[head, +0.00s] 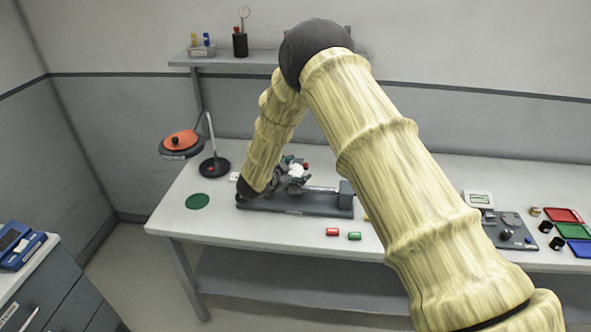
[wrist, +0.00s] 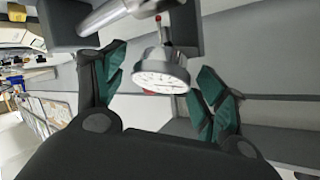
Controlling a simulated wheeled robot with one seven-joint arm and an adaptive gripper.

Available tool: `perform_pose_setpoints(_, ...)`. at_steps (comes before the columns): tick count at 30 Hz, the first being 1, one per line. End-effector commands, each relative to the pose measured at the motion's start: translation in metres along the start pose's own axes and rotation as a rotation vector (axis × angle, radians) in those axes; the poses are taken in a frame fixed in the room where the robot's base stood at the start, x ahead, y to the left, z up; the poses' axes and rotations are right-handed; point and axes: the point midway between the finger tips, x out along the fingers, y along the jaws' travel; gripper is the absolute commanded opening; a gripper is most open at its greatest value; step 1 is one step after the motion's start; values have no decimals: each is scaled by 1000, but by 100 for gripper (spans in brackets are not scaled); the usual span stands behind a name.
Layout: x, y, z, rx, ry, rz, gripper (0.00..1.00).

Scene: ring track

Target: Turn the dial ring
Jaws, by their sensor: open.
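The dial gauge (wrist: 162,75) has a white face with markings and a silver-grey ring around it. In the wrist view it sits between the two teal-padded fingers of my gripper (wrist: 161,82), with a visible gap on each side. My gripper is open and I see no finger touching the ring. In the head view my gripper (head: 283,181) is low over the dark fixture (head: 318,209) on the bench, and the gauge there is small and partly hidden by my arm and gripper. A metal rod (wrist: 104,16) runs beside the gauge in the wrist view.
The fixture stands on a white workbench (head: 200,222). A green disc (head: 197,201) and a lamp-like stand (head: 214,166) are at left. Coloured trays (head: 564,215) are at right. A shelf (head: 240,60) hangs behind.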

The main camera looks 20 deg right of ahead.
Motion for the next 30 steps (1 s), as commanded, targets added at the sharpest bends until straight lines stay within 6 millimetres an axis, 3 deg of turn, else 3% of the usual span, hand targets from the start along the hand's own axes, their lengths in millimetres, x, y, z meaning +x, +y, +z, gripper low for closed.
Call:
perform_pose_setpoints(9,2,0,0,-1,0,0,71)
perform_pose_setpoints(17,2,0,0,0,0,0,26)
perform_pose_setpoints(30,3,1,2,-143,1,-124,25)
